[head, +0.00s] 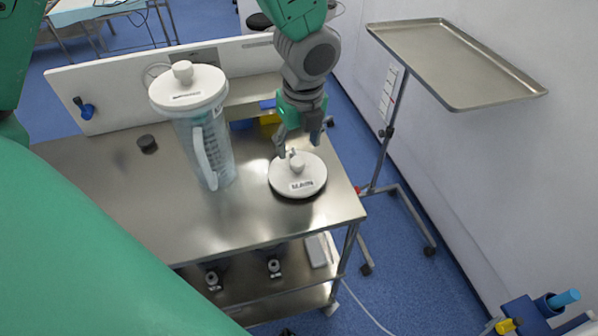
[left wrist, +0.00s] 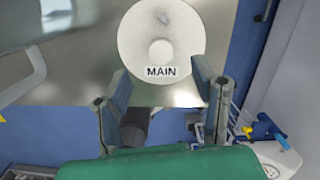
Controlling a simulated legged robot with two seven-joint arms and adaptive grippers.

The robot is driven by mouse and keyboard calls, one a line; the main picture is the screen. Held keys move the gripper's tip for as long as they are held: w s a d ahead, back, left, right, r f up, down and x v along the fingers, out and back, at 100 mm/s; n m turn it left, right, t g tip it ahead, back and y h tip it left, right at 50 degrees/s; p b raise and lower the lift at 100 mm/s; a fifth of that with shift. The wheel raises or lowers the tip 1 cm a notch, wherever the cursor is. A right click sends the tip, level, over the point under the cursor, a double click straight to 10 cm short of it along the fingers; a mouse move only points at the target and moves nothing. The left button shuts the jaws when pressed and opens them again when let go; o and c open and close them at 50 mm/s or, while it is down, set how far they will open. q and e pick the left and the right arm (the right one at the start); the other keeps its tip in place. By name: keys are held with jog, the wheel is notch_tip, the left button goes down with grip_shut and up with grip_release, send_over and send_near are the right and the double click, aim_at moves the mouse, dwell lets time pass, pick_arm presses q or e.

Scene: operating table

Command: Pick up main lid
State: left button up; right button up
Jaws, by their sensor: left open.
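The main lid (head: 311,178) is a round white disc with a central knob and a label, lying flat near the right end of the steel table (head: 262,223). In the left wrist view the lid (left wrist: 135,45) shows its "MAIN" label, beyond the fingertips. My left gripper (head: 298,148) is open, pointing down over the lid, with its fingers around or just above the knob; contact cannot be told. In the left wrist view the gripper (left wrist: 160,76) has its two fingers apart with nothing held between them. My right gripper is not in view.
A clear jug (head: 190,138) with a white lid (head: 188,92) stands left of the main lid. A small dark cap (head: 147,143) lies farther left. A steel tray stand (head: 455,62) is at the right. The table front is clear.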

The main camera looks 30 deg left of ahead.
aim_at(297, 161)
pick_arm(q)
jog(key=shift+w+a+f, duration=0.15)
jog(key=shift+f, duration=0.35)
jog(key=shift+w+a+f, duration=0.1)
jog(key=shift+a+f, duration=0.05)
jog(key=shift+f, duration=0.35)
notch_tip(297, 161, down, 4)
jog(key=shift+s+d+b, duration=0.1)
jog(key=shift+b, duration=0.2)
jog(key=shift+w+f, duration=0.2)
jog(key=shift+f, duration=0.3)
jog(key=shift+s+a, duration=0.1)
jog(key=shift+a, duration=0.1)
grip_shut()
